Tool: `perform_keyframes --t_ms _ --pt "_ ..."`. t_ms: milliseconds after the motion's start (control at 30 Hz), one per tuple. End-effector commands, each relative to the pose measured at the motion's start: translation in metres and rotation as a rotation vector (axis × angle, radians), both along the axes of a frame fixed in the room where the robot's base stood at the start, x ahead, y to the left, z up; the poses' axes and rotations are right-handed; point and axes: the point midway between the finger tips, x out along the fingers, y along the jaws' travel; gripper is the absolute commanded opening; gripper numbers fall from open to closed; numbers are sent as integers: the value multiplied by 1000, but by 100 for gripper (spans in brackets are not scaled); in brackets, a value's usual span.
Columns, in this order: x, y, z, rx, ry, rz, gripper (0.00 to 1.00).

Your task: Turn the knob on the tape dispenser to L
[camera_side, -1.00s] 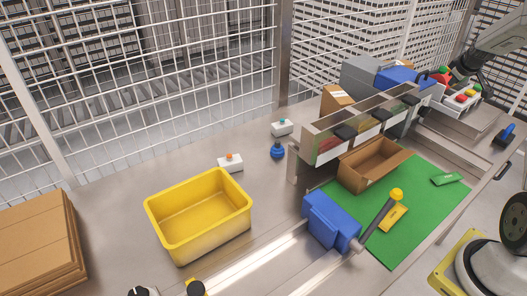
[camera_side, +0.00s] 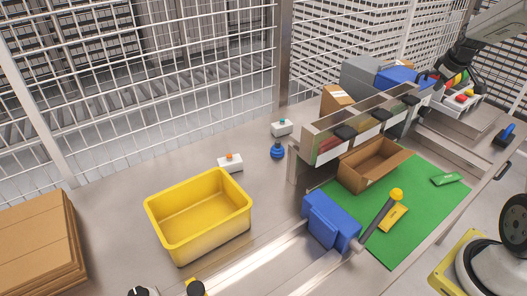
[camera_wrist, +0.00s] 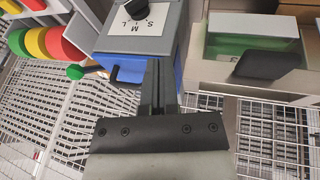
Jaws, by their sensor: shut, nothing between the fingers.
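The tape dispenser (camera_wrist: 180,35) is a grey box with blue sides at the top middle of the wrist view. Its white plate (camera_wrist: 150,27) carries the letters S, M and L, seen upside down. A black knob (camera_wrist: 137,9) sits on the plate, partly cut off by the top edge; which letter it points at cannot be told. In the side view a grey and blue body (camera_side: 366,77), apparently the dispenser, stands at the back right. My gripper (camera_wrist: 160,65) is shut and empty, its fingertips in front of the dispenser's lower part in the wrist view. In the side view it is at the far right, partly hidden.
Red, yellow and green discs (camera_wrist: 38,42) and a green-tipped lever (camera_wrist: 75,72) lie left of the dispenser. A bin with a black tab (camera_wrist: 268,66) is at its right. A yellow tote (camera_side: 180,232), cardboard box (camera_side: 362,183) and green mat (camera_side: 430,215) occupy the bench.

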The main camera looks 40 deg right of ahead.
Motion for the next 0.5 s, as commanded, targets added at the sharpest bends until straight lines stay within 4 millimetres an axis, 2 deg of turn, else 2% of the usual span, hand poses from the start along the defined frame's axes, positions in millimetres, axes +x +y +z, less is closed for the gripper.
perform_keyframes --t_ms 267,500 --pt "3 -3 -9 0 0 0 0" --pt "10 -9 -31 0 0 0 0"
